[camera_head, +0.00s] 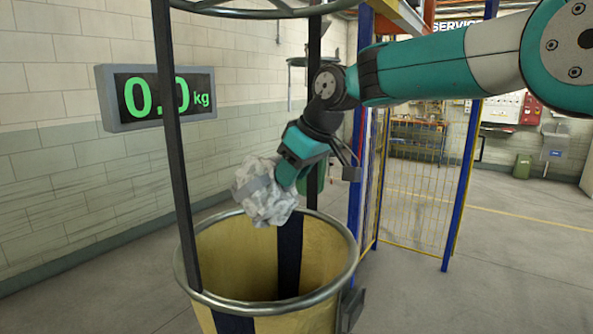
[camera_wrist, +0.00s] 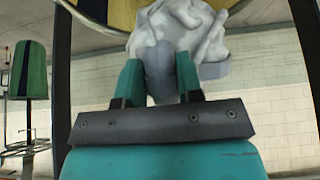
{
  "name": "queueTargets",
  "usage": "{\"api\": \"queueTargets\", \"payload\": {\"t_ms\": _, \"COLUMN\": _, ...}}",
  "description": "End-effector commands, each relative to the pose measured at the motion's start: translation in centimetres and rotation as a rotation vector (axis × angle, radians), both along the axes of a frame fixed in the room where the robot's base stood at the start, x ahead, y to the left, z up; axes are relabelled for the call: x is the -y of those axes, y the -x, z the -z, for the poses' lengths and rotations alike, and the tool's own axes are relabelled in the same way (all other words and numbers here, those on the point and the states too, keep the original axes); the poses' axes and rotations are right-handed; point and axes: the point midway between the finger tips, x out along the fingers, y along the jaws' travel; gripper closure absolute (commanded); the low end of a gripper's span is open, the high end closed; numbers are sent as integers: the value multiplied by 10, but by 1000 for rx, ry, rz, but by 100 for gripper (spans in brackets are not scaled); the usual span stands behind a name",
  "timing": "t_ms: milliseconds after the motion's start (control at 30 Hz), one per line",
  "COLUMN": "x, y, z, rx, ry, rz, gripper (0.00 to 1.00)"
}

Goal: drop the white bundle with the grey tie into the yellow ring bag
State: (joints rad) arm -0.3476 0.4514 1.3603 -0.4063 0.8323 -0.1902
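The white bundle (camera_head: 268,204) is crumpled, with a grey tie around it. My gripper (camera_head: 287,176) is shut on it, at the bundle's right side in the head view. In the wrist view the bundle (camera_wrist: 185,32) sits between my two teal fingers (camera_wrist: 159,82). The yellow ring bag (camera_head: 235,257) hangs open below, with a round metal rim and dark straps. The bundle is over the bag's mouth, its lower part overlapping the far rim in the picture. The bag's bottom is hidden. Part of a yellow and dark bag (camera_wrist: 118,14) shows at the top of the wrist view.
A scale display (camera_head: 158,97) on the left wall reads 0.0 kg. Dark straps (camera_head: 178,150) rise from the bag's rim to a metal ring (camera_head: 250,12) above. A blue post (camera_head: 462,175) and yellow mesh fence stand to the right. A green bag (camera_wrist: 29,70) hangs at left in the wrist view.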

Motion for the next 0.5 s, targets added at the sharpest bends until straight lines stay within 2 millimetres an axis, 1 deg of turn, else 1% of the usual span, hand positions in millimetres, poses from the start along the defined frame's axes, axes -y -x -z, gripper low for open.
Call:
{"api": "queueTargets", "payload": {"t_ms": 33, "x": 0, "y": 0, "z": -1, "rx": 3, "ry": -2, "rz": 0, "gripper": 56}}
{"api": "queueTargets", "payload": {"t_ms": 67, "x": 0, "y": 0, "z": -1, "rx": 3, "ry": -2, "rz": 0, "gripper": 49}}
{"api": "queueTargets", "payload": {"t_ms": 100, "x": 0, "y": 0, "z": -1, "rx": 2, "ry": -1, "rz": 0, "gripper": 40}}
{"api": "queueTargets", "payload": {"t_ms": 133, "x": 0, "y": 0, "z": -1, "rx": 2, "ry": -1, "rz": 0, "gripper": 38}}
{"api": "queueTargets", "payload": {"t_ms": 367, "x": 1, "y": 0, "z": 1, "rx": -3, "ry": 2, "rz": 0, "gripper": 38}}
{"api": "queueTargets", "payload": {"t_ms": 500, "x": 4, "y": 2, "z": -6, "rx": 1, "ry": -1, "rz": 2, "gripper": 38}}
